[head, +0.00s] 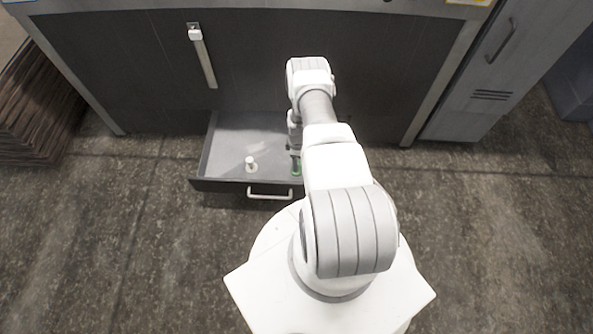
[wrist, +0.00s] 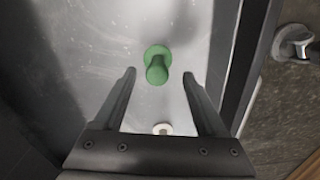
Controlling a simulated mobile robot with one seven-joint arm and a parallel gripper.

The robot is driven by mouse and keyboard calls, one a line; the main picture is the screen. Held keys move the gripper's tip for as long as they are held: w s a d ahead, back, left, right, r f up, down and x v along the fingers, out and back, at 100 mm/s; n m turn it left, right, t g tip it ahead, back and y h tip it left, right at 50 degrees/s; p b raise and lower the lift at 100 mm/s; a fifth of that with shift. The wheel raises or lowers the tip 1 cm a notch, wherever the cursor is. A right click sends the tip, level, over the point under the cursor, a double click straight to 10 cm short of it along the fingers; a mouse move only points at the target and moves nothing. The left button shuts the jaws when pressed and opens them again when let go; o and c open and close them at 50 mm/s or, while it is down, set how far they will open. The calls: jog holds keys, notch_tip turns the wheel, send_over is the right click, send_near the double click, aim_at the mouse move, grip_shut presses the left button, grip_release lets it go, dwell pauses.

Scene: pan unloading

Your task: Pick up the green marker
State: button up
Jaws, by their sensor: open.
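The green marker (wrist: 157,68) is a peg with a wider round base, standing on the floor of the open drawer (head: 228,140). In the wrist view it lies between and just beyond the fingertips of my gripper (wrist: 159,76), which is open and empty. In the head view only a bit of the green marker (head: 296,171) shows near the drawer's front right, partly hidden by my gripper (head: 295,158). My gripper points down into the drawer above it. I cannot tell the remaining height gap.
A white peg with a pale base (head: 251,165) stands in the drawer to the left; it also shows between the fingers in the wrist view (wrist: 162,129). The drawer's front has a handle (head: 269,194). The cabinet (head: 140,75) rises behind. The drawer's left part is bare.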

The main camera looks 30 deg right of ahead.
jog(key=shift+w+f+b, duration=0.15)
jog(key=shift+f+b, duration=0.6)
jog(key=shift+f, duration=0.6)
jog(key=shift+w+f+b, duration=0.1)
jog(key=shift+f+b, duration=0.65)
jog(key=shift+f, duration=0.6)
grip_shut()
